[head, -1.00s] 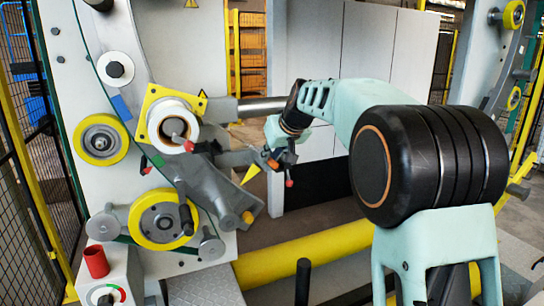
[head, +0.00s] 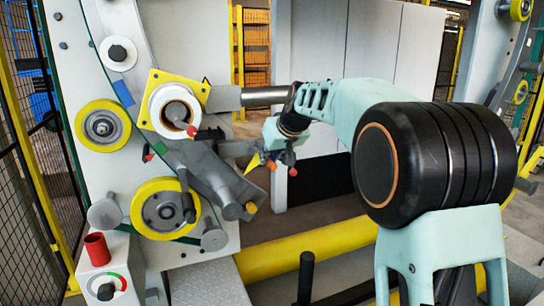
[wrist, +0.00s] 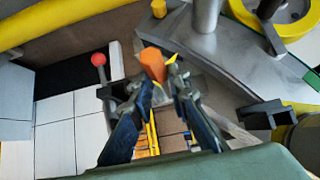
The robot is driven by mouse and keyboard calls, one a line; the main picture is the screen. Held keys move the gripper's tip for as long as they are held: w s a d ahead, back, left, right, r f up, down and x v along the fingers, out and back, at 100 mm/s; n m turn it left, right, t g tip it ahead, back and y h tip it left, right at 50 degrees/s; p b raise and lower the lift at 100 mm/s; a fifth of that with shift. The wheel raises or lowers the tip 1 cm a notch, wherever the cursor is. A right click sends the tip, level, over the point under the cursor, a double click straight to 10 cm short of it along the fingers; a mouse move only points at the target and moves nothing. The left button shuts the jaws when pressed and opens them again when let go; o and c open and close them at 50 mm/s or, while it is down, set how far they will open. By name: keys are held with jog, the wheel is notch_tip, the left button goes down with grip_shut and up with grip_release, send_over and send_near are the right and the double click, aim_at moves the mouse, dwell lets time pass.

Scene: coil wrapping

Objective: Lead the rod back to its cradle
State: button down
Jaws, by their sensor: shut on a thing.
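My gripper (head: 272,160) is beside the grey machine, right of the spool hub. In the wrist view my gripper (wrist: 160,85) has both fingers closed in on an orange cylindrical end (wrist: 152,64), which I take as the rod's end. This orange end shows small at the gripper in the head view (head: 271,165). The rest of the rod is hidden or cannot be told from the grey parts behind. A dark forked bracket (wrist: 266,116) lies at the right of the wrist view; I cannot tell whether it is the cradle.
A red ball knob (wrist: 98,59) stands left of the fingers. The grey swing arm (head: 215,180) with a yellow-orange tip (head: 251,208) is close by on the left. A yellow roller (head: 165,208), a yellow floor beam (head: 310,248) and a red cup (head: 96,246) are lower.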

jog(key=shift+s+a+f+b, duration=0.1)
jog(key=shift+a+f+b, duration=0.2)
jog(key=shift+f+b, duration=0.4)
jog(key=shift+s+a+f+b, duration=0.15)
jog(key=shift+a+f+b, duration=0.3)
jog(key=shift+f, duration=0.5)
jog(key=shift+s+a+f+b, duration=0.1)
jog(key=shift+a+f+b, duration=0.1)
jog(key=shift+f+b, duration=0.55)
jog(key=shift+f, duration=0.15)
jog(key=s+a+f+b, duration=0.1)
jog(key=a+f+b, duration=0.2)
jog(key=f+b, duration=0.5)
notch_tip(320, 180, down, 3)
jog(key=shift+s+a+r, duration=0.1)
jog(key=shift+s+a, duration=0.2)
jog(key=a+f+b, duration=0.1)
jog(key=f+b, duration=0.1)
jog(key=f, duration=0.1)
jog(key=s+a+f+b, duration=0.1)
jog(key=f, duration=0.1)
jog(key=shift+a, duration=0.35)
jog(key=shift+d+r, duration=0.1)
